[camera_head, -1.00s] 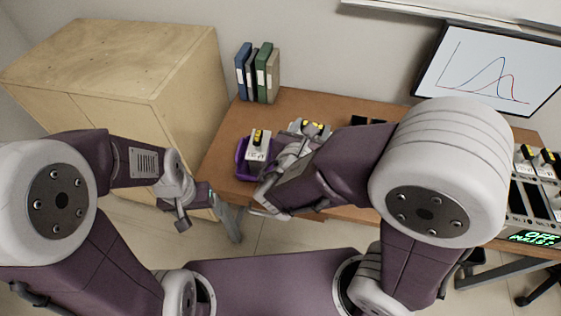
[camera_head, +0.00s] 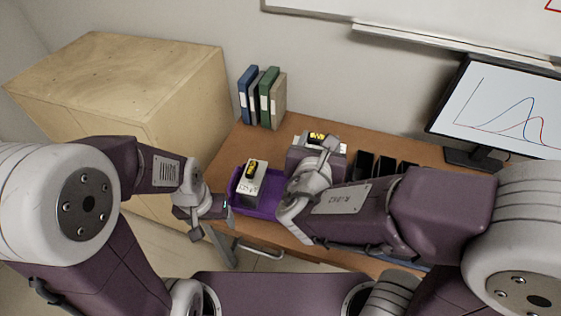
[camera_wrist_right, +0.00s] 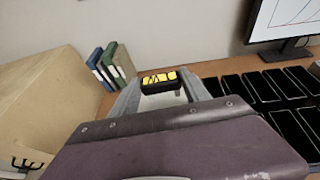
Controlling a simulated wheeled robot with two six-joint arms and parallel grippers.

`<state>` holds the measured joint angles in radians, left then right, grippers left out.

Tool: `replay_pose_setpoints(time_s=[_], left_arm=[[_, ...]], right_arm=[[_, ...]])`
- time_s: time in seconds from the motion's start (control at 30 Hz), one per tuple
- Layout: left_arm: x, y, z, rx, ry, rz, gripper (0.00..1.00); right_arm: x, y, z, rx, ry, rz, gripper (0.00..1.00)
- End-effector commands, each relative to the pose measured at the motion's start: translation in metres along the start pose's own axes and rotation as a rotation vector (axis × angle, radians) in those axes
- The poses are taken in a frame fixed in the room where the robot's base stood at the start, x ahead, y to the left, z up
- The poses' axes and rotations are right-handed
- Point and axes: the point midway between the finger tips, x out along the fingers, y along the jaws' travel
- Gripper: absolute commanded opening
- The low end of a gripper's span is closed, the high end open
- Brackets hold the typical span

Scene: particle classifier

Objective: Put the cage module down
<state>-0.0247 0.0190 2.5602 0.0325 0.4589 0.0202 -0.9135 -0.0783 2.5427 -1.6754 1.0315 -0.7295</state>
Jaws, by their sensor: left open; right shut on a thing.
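My right gripper (camera_head: 312,166) is shut on a pale module with a black-and-yellow top (camera_head: 319,138), which I take to be the cage module. The module looks upright over the desk, behind the purple tray and left of the dark slots; my gripper hides its lower part, so I cannot tell whether it touches the desk. In the right wrist view the module (camera_wrist_right: 162,85) sits between the two fingers. My left gripper (camera_head: 212,208) is open and empty, left of the tray and in front of the desk.
The purple tray (camera_head: 263,211) holds another pale module (camera_head: 251,184). A rack of dark empty slots (camera_wrist_right: 240,90) lies right of the held module. Binders (camera_head: 264,97) stand at the back left of the desk, a monitor (camera_head: 500,110) at the right, a wooden cabinet (camera_head: 130,85) at left.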

Motion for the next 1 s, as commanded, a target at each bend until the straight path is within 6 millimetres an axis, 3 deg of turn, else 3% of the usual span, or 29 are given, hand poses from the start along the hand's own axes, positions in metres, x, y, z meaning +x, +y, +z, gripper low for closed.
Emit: replay_pose_setpoints(time_s=[0.03,0.2,0.3,0.6,0.83,1.0], left_arm=[[-0.011,0.0,-0.001,0.0,0.0,0.0,0.76],[-0.025,0.001,-0.003,0.0,0.001,0.0,0.76],[-0.016,0.0,-0.002,0.0,0.0,0.0,0.76],[-0.014,0.0,-0.002,0.0,0.0,0.0,0.76],[-0.013,0.0,-0.002,0.0,0.0,0.0,0.76],[-0.006,0.0,-0.001,0.0,0.0,0.0,0.76]], right_arm=[[-0.001,0.005,0.003,-0.007,0.001,-0.001,0.0],[0.003,0.018,-0.006,-0.006,0.0,0.002,0.0],[0.009,0.035,-0.019,-0.002,-0.002,0.003,0.0],[0.021,0.08,-0.042,0.0,-0.003,0.003,0.0],[0.023,0.087,-0.048,0.002,-0.003,0.001,0.0],[0.033,0.086,-0.074,-0.003,-0.001,0.001,0.0]])
